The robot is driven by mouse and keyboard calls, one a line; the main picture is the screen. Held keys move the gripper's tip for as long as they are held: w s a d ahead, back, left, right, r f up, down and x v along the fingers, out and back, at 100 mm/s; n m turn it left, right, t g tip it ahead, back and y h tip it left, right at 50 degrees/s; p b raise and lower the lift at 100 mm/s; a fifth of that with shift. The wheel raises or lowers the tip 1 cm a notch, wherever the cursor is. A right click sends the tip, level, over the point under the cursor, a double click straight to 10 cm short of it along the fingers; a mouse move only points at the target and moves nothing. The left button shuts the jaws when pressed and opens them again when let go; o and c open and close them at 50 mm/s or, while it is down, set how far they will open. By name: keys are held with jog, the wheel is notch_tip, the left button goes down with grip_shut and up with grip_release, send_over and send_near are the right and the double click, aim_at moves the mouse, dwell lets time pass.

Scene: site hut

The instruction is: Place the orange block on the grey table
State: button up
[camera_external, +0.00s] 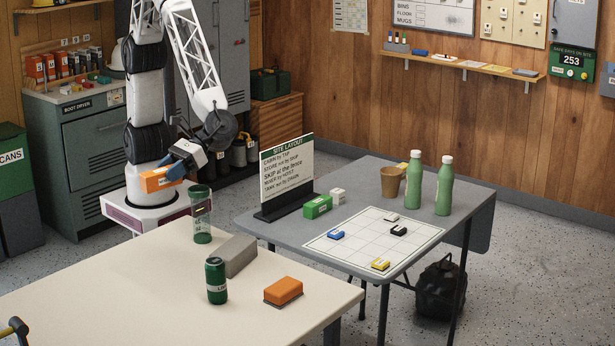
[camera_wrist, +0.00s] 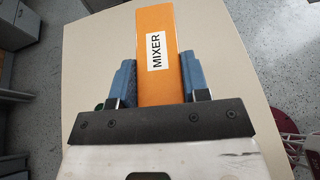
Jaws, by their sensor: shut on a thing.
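The grey table (camera_external: 365,188) stands right of the cream table, away from my gripper. It bears a white grid sheet (camera_external: 372,240) with small blue, white, black and yellow blocks. A second orange block (camera_external: 283,290) lies on the cream table.
The cream table (camera_external: 110,290) also holds a grey block (camera_external: 234,255), a dark green can (camera_external: 216,281) and a clear green-tinted tumbler (camera_external: 202,215). On the grey table stand a sign (camera_external: 287,175), a green block (camera_external: 318,207), a brown cup (camera_external: 391,182) and two green bottles (camera_external: 415,182).

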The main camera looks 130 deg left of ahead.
jog(key=w+a+f+m+g+y, duration=0.1)
jog(key=a+f+m+g+y, duration=0.35)
jog(key=a, duration=0.55)
jog(key=w+a+f+m+g+y, duration=0.1)
jog(key=a+m+g+y, duration=0.2)
jog(key=a+m+y, duration=0.45)
jog(key=w+a+f+m+g+y, duration=0.1)
jog(key=a+f+m+g+y, duration=0.4)
jog(key=a, duration=0.7)
jog(key=w+a+r+m+t+y, duration=0.35)
jog(key=a+m+t, duration=0.2)
jog(key=a, duration=0.45)
jog(key=w+a+r+m+t+y, duration=0.35)
jog(key=w+a+m, duration=0.2)
jog(key=a, duration=0.45)
jog(key=w+a+r+m+t+y, duration=0.3)
jog(key=a+r+m+t, duration=0.25)
jog(key=a, duration=0.45)
notch_tip(320, 180, down, 19)
jog(key=shift+w+r+m, duration=0.2)
jog(key=shift+m, duration=0.25)
jog(key=shift+f, duration=2.95)
jog(key=shift+f, duration=0.15)
